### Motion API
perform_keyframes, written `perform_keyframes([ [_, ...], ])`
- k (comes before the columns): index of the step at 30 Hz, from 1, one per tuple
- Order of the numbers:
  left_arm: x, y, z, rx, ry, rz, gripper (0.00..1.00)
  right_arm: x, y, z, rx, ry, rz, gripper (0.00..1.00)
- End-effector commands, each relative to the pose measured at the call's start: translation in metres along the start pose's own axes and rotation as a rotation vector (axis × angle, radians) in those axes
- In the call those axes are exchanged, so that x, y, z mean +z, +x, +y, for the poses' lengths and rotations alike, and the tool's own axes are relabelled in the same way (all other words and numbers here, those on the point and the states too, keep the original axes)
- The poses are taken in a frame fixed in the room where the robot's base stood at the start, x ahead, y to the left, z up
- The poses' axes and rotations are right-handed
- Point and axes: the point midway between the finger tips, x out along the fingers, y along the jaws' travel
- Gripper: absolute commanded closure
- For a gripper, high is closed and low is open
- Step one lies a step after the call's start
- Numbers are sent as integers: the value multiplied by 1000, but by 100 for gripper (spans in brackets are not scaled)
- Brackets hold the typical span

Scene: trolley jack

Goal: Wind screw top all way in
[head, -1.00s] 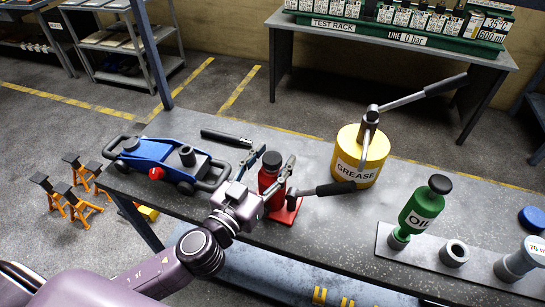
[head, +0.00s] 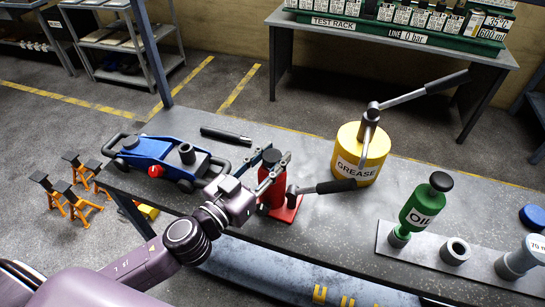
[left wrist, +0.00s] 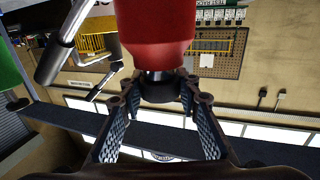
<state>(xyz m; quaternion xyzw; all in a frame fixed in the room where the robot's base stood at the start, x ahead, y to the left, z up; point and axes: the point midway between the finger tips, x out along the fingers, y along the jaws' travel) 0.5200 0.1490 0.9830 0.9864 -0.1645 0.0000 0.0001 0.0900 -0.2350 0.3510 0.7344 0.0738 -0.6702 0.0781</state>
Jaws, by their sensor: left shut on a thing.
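A red bottle jack (head: 271,190) stands upright on its red base plate on the workbench. My right gripper is not in view.
The jack's black-gripped lever (head: 335,187) reaches right. A yellow grease pot (head: 361,150) stands behind it. A blue trolley jack (head: 150,148) and a dark bar (head: 226,136) lie to the left. A green oil bottle (head: 420,208) stands in a rack at the right.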

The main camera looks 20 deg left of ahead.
Motion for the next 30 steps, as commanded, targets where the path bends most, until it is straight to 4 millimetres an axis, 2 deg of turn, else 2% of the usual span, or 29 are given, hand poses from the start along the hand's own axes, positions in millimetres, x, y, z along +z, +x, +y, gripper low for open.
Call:
perform_keyframes([
  [17,-3,2,-3,516,11,1,94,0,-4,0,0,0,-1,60],
  [30,-1,2,-1,870,5,4,94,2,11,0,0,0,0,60],
])
